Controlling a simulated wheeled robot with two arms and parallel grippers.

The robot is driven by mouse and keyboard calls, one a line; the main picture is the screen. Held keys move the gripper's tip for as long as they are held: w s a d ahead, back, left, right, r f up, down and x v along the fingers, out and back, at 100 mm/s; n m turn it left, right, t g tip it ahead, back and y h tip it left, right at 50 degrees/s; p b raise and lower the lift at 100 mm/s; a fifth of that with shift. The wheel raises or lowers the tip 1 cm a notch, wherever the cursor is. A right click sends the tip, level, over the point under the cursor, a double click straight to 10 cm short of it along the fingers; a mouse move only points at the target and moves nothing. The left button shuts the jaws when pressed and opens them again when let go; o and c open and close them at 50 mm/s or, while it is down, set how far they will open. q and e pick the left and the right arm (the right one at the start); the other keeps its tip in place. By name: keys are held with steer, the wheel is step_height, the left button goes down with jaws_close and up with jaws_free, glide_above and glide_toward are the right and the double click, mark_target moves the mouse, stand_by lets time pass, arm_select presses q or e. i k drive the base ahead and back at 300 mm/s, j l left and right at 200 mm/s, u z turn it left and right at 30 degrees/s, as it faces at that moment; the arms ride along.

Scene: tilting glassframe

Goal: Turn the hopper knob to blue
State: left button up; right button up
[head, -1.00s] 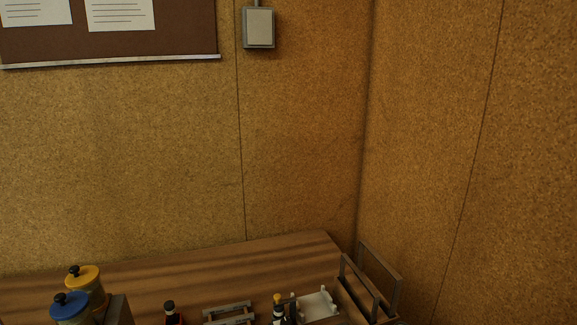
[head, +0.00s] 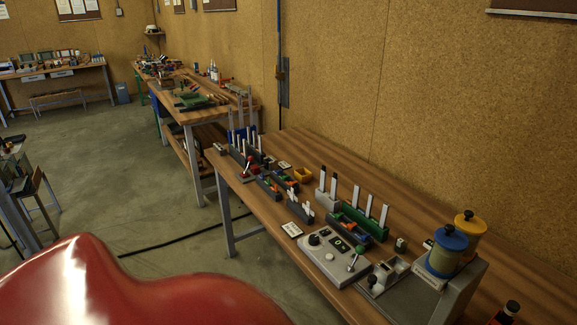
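The hopper unit stands at the right on the near bench, with a blue-lidded jar (head: 444,259) and a yellow-lidded jar (head: 468,231) on a grey housing (head: 461,295). A small dark knob-like part (head: 378,287) shows at the left front of this unit. It is too small to tell its marking or which colour it points to. Neither of my grippers is in view.
Racks and bins line the near bench (head: 295,147). Open floor (head: 120,195) lies left. My red body covers the lower left.

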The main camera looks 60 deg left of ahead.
mark_target(314, 239)
steer(key=u, duration=1.5)
